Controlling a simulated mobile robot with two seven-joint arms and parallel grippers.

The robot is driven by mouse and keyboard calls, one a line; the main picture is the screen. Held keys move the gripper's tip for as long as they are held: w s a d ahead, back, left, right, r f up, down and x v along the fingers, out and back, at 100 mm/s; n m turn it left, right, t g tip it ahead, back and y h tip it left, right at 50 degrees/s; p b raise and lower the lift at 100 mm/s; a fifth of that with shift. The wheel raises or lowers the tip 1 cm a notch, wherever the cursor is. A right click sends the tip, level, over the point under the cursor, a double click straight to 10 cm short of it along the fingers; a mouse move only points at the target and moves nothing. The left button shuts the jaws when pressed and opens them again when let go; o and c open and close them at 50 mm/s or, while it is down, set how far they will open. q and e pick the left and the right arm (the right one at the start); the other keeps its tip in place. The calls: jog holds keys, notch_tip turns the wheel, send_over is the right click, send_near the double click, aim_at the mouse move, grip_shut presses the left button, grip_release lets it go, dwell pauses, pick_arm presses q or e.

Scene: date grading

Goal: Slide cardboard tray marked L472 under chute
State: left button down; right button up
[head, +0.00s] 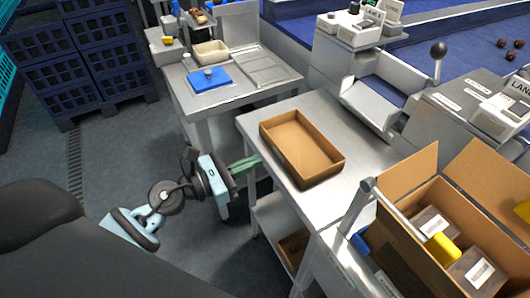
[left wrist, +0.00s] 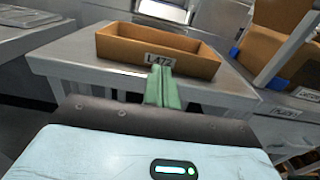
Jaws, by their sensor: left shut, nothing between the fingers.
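The cardboard tray (head: 300,148) is brown, open and empty. It lies flat on the steel table, left of and nearer than the chute (head: 378,102). In the left wrist view the tray (left wrist: 200,65) shows its label L472 (left wrist: 160,59) on the wall facing my gripper. My left gripper (head: 250,162) is shut and empty, its green fingers pointing at that labelled wall from the table's left edge. In the left wrist view the fingertips (left wrist: 162,75) overlap the wall just below the label; I cannot tell if they touch it. My right gripper is not in view.
The steel table (head: 262,116) has bare room around the tray and towards the chute. A large open carton (head: 408,255) with packs stands at the right. A ball-topped lever (head: 438,50) stands beside the chute.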

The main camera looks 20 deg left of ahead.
aim_at(278, 153)
pick_arm(q)
jog(key=shift+p+x, duration=0.35)
jog(key=shift+x, duration=1.8)
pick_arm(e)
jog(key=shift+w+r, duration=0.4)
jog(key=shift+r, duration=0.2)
pick_arm(q)
jog(key=shift+x, duration=1.75)
jog(key=shift+s, duration=0.1)
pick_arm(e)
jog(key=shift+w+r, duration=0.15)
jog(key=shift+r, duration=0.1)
pick_arm(q)
jog(key=shift+a+f, duration=0.1)
jog(key=shift+a, duration=0.05)
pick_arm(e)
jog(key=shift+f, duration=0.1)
